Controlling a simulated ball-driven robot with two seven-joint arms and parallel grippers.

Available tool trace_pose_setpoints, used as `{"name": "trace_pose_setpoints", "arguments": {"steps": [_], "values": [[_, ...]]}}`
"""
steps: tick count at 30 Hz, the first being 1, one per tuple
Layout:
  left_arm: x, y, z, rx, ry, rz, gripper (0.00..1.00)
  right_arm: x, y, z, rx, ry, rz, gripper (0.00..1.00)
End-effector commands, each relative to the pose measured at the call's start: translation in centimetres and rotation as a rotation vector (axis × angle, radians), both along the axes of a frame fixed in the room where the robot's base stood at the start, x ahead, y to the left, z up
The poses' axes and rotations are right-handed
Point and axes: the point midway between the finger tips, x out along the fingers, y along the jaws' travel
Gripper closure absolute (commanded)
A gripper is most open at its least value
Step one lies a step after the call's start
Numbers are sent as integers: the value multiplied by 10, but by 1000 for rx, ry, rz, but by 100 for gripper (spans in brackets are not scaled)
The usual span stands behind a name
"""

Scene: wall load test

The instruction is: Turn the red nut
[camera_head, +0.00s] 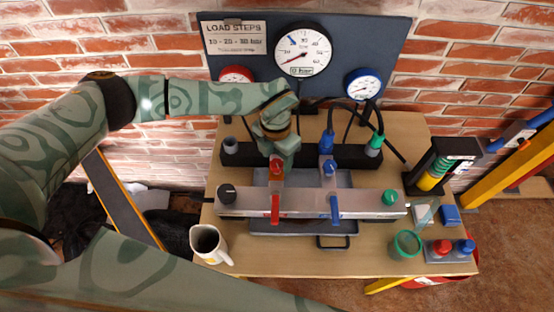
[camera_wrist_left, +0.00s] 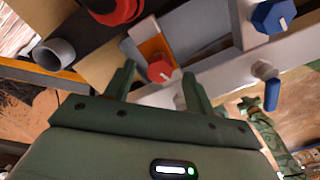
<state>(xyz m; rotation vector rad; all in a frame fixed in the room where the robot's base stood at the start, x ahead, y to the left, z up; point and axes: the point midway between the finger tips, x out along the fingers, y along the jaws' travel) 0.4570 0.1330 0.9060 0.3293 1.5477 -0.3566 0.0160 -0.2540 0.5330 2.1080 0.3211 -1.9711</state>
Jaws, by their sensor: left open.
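The red nut (camera_head: 277,166) stands on the rig on the table, just below my left gripper (camera_head: 277,150). In the left wrist view the red nut (camera_wrist_left: 160,68) has a white mark and sits between the tips of my open left gripper (camera_wrist_left: 159,74). Gaps show on both sides, and I cannot tell if a finger touches it. In the head view the gripper's own body hides its fingertips. A small green-patterned end of what looks like my right arm (camera_wrist_left: 268,122) shows in the left wrist view. Its jaws are too small to read.
A blue nut (camera_head: 329,167) is right of the red one. A red lever (camera_head: 275,207) and a blue lever (camera_head: 335,209) sit on the metal manifold (camera_head: 305,203). A mug (camera_head: 208,243) stands at the table's front left. A green cup (camera_head: 406,244) stands front right.

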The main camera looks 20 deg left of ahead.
Motion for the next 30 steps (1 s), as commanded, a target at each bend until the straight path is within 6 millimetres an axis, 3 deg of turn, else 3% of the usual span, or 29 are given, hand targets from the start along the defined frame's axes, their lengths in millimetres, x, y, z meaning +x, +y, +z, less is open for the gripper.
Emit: {"name": "trace_pose_setpoints", "arguments": {"steps": [4, 13, 14, 18, 23, 30], "values": [[0, 0, -13, -1, 0, 0, 45, -1, 0, -3, 1, 1, 0, 100], [0, 0, -15, 0, -1, 0, 45, -1, 1, -3, 1, 3, 0, 100], [0, 0, -15, 0, -1, 0, 51, -2, 1, -3, 1, 3, 0, 100], [0, 0, -15, 0, 0, 0, 90, -2, 1, -3, 2, 4, 0, 100], [0, 0, -14, 1, -1, -20, 90, -2, 2, -2, 3, 4, 0, 100], [0, -1, -12, 1, -1, -319, 90, -1, 2, 9, 3, -1, -1, 100]]}}
